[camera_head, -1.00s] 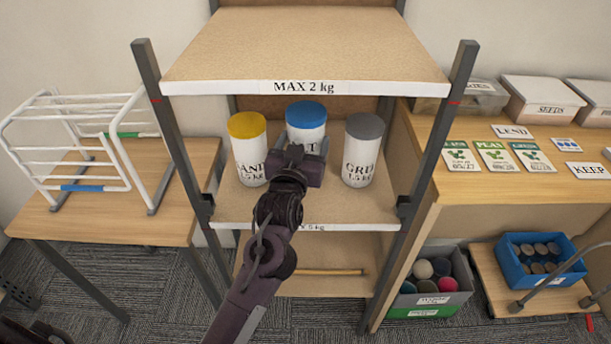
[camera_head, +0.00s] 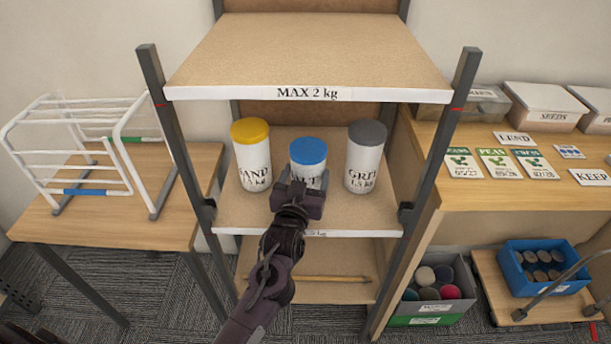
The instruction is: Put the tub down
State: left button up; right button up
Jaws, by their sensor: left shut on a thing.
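A white tub with a blue lid (camera_head: 308,151) is on or just above the middle shelf (camera_head: 345,219) of the rack. Its label is partly hidden by my left gripper (camera_head: 301,187), which is shut on the tub's front side. I cannot tell whether the tub's base touches the shelf, as the gripper hides it. A yellow-lidded tub (camera_head: 251,156) marked SAND stands to its left. A grey-lidded tub (camera_head: 365,157) marked GRIT stands to its right. My right gripper is not in view.
The top shelf (camera_head: 310,50) marked MAX 2 kg is empty and overhangs the tubs. Dark rack posts (camera_head: 172,130) flank the opening. A wooden stick (camera_head: 325,279) lies on the bottom shelf. A white wire rack (camera_head: 85,150) stands on the left table.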

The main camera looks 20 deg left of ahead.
pick_arm(q)
jog(key=o, duration=1.5)
jog(key=shift+f, duration=0.1)
jog(key=shift+c, duration=0.2)
jog(key=o, duration=0.5)
jog(key=shift+c, duration=0.2)
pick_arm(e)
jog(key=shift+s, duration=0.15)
pick_arm(q)
jog(key=shift+s+r, duration=0.1)
jog(key=shift+r, duration=0.1)
jog(key=s+d, duration=0.1)
jog(key=s, duration=1.1)
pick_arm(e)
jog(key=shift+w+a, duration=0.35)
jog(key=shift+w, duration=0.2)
pick_arm(q)
jog(key=shift+w, duration=0.1)
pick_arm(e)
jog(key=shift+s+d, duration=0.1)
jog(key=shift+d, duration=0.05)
pick_arm(q)
jog(key=shift+f, duration=0.1)
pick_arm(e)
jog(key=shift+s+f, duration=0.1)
